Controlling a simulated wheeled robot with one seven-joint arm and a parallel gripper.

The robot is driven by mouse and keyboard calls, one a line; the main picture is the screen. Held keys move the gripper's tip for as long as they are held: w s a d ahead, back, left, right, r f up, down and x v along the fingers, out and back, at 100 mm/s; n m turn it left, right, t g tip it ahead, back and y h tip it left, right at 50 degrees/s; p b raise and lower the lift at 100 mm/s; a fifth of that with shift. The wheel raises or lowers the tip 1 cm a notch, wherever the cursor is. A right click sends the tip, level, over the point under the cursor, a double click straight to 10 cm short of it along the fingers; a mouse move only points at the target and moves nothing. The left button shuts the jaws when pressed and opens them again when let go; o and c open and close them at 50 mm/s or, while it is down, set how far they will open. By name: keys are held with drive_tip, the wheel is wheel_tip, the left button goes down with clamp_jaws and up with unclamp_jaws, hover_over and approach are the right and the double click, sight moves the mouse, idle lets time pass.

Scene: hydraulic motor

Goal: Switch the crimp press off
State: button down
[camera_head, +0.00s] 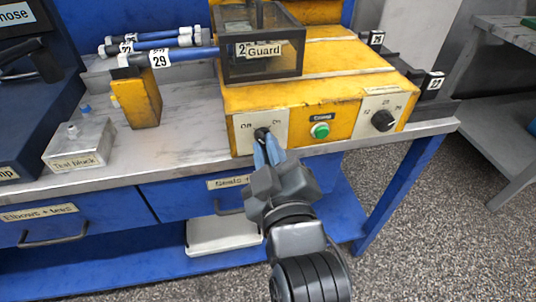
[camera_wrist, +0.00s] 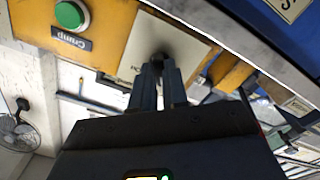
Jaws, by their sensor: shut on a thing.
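The crimp press (camera_head: 295,96) is a yellow box on the workbench. A pale panel on the left of its front has two marks, only partly legible, above a black knob (camera_head: 262,134). My gripper (camera_head: 268,150) reaches up from the front and is shut on this knob. In the wrist view the two dark fingers (camera_wrist: 158,78) close around the knob (camera_wrist: 158,48). The fingers hide much of it, so I cannot tell which mark it points to. A green button (camera_head: 320,130) labelled "Crimp" sits right of it; it also shows in the wrist view (camera_wrist: 71,15).
A black selector dial (camera_head: 383,120) with numbers is at the front right. A clear guard box (camera_head: 262,50) stands on top. On the bench to the left are a yellow block (camera_head: 138,98), a test block (camera_head: 80,145) and blue hoses (camera_head: 165,54). Drawers lie below the bench edge.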

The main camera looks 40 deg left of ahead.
drive_tip(key=shift+n, duration=0.7)
drive_tip(key=shift+n+b, duration=0.3)
drive_tip(key=c, duration=1.1)
unclamp_jaws()
drive_tip(key=shift+c, duration=0.2)
drive_tip(key=v, duration=0.8)
